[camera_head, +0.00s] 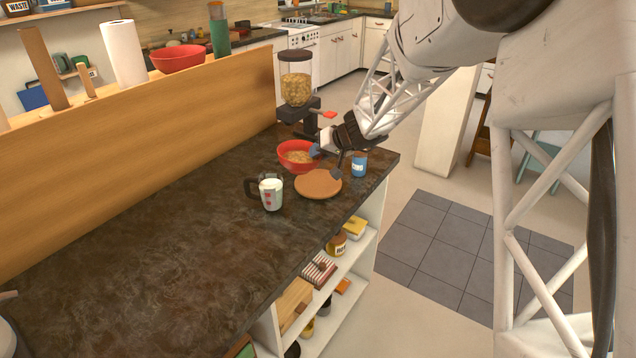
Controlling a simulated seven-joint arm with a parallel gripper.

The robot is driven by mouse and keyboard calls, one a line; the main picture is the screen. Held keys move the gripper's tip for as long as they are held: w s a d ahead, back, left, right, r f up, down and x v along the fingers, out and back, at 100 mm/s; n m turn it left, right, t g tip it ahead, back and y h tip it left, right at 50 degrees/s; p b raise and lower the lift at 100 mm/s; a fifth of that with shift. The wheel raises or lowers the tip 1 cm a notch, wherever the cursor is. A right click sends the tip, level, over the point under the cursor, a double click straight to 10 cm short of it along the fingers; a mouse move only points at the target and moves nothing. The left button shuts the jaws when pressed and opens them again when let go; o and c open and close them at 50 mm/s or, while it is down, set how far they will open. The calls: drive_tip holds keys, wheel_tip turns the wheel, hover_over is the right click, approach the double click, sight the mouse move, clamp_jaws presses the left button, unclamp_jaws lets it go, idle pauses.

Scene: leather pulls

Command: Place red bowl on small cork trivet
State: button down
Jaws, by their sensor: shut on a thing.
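The red bowl (290,163), with pale yellowish contents, is at the far end of the dark counter, just behind and left of the small cork trivet (318,186). My gripper (325,158) reaches in from the upper right and is shut on the bowl's right rim. One fingertip is at the rim; the other finger hangs over the trivet's right side. The trivet is a flat, round brown disc lying on the counter, with nothing seen on it. Whether the bowl touches the counter or is slightly raised cannot be told.
A white mug (271,194) stands left of the trivet, a blue cup (359,164) right of it. A dispenser (296,90) stands behind the bowl. A wooden partition (150,150) runs along the counter's left side, bearing another red bowl (178,58).

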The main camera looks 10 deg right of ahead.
drive_tip(key=s+d+f+h, duration=0.1)
drive_tip(key=s+d, duration=0.4)
drive_tip(key=s, duration=0.7)
drive_tip(key=shift+s+f, duration=0.25)
drive_tip(key=shift+f, duration=0.25)
drive_tip(key=shift+w, duration=0.1)
hover_over(318, 184)
drive_tip(key=w+d, duration=0.2)
drive_tip(key=d, duration=0.4)
drive_tip(key=shift+s+a+f, duration=0.1)
drive_tip(key=shift+s+f, duration=0.05)
drive_tip(key=shift+f, duration=0.55)
drive_tip(key=shift+w, duration=0.25)
drive_tip(key=shift+w+f, duration=0.15)
drive_tip(key=shift+w, duration=0.1)
drive_tip(key=shift+s+f, duration=0.1)
drive_tip(key=shift+f, duration=1.55)
drive_tip(key=shift+f, duration=0.1)
drive_tip(key=c, duration=1.1)
unclamp_jaws()
